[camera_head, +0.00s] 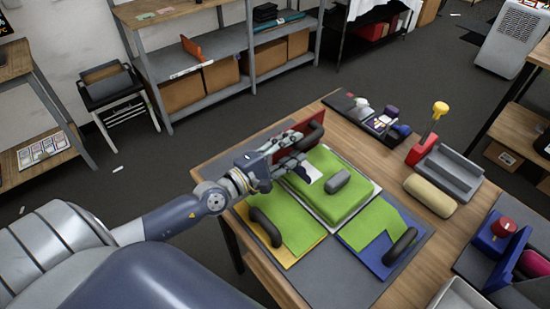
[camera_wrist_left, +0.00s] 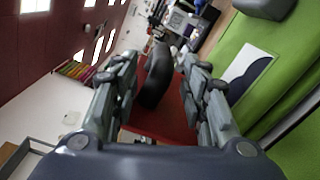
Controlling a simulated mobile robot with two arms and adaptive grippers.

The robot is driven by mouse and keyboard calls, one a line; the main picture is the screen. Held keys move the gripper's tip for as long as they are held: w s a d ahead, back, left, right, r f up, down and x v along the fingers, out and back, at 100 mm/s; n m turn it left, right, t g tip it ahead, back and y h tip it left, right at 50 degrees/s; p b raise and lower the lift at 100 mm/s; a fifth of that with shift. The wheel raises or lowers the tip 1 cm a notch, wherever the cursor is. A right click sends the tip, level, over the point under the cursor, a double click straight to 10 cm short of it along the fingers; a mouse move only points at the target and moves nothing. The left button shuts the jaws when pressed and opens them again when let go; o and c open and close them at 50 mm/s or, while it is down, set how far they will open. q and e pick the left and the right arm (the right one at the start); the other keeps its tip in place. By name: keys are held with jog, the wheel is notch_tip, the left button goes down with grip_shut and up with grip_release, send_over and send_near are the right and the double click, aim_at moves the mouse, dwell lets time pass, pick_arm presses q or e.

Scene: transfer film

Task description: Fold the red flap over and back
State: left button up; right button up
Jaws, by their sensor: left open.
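The red flap (camera_head: 284,148) is at the far left side of the green block (camera_head: 340,210), partly hidden by my left gripper. Its black curved handle (camera_head: 312,136) shows just beyond my fingertips. My left gripper (camera_head: 303,150) is open over the flap. In the left wrist view the dark handle (camera_wrist_left: 157,75) shows between the two open fingers, with the red flap (camera_wrist_left: 172,115) behind it. I cannot tell whether the fingers touch the handle. My right gripper is not in view.
A yellow flap (camera_head: 292,246) and a blue flap (camera_head: 368,255), each with green on top and a dark handle, lie in front of the block. A grey piece (camera_head: 338,180) sits on the block. A beige roller (camera_head: 430,195) and a red-and-grey tool (camera_head: 450,172) stand at right.

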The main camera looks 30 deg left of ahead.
pick_arm(q)
jog(key=shift+v, duration=3)
